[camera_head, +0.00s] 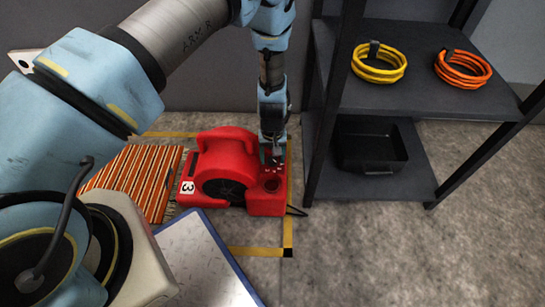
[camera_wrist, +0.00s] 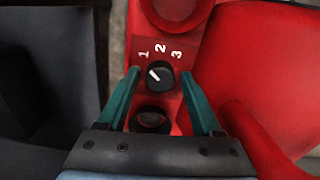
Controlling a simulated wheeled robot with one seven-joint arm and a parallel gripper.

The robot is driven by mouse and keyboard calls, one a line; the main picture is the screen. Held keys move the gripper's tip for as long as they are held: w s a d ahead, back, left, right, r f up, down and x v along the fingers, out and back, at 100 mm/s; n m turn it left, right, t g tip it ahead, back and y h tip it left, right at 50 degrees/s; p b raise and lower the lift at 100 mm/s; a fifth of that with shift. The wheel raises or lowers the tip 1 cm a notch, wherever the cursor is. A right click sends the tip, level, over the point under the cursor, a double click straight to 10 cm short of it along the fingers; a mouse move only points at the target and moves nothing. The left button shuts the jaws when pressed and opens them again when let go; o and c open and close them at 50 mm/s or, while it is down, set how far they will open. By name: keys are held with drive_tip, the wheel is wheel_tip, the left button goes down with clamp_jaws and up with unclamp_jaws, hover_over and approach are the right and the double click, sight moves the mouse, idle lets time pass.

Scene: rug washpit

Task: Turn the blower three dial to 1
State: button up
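The red blower (camera_head: 225,170) stands on the floor in the head view, with a white "3" label on its lower left corner. In the wrist view its red panel carries a black dial (camera_wrist: 160,75) with numbers 1, 2 and 3 in an arc above it. The dial's white mark points up and left, toward the 1. My gripper (camera_wrist: 162,73) is open, one teal finger on each side of the dial, with visible gaps between fingers and dial. In the head view my gripper (camera_head: 273,158) points down over the blower's right part; the dial is hardly visible there.
A dark round fitting (camera_wrist: 152,119) lies just below the dial. A dark shelf (camera_head: 400,105) with yellow and orange hose coils and a black tray (camera_head: 370,148) stands close at right. A striped rug (camera_head: 132,182) lies left of the blower. Floor at lower right is clear.

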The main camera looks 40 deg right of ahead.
sight(272, 159)
drive_tip(key=shift+o, duration=0.6)
wheel_tip(272, 159, up, 11)
drive_tip(key=p, duration=0.3)
drive_tip(key=shift+f, duration=0.15)
